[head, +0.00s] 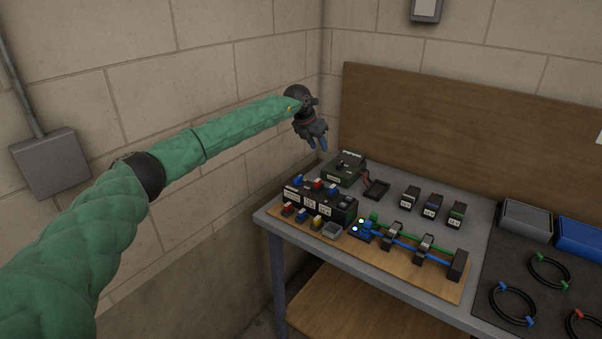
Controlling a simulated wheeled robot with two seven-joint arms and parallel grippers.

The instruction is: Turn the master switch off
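A dark green box (344,167) with a black switch part on top and a pale label stands at the back left corner of the table. It looks like the master switch, but its label is too small to read and I cannot tell its on or off position. My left gripper (317,143) hangs above and to the left of this box, fingers pointing down. Its two fingers look slightly parted, with nothing between them, and they appear apart from the box. My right gripper is not in view.
In front stands a black module (318,202) with red and blue parts on a wooden board (405,267) with green and blue tubes. Small labelled blocks (432,206) stand behind. A dark mat (500,270) with coiled rings lies right. Walls close the corner.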

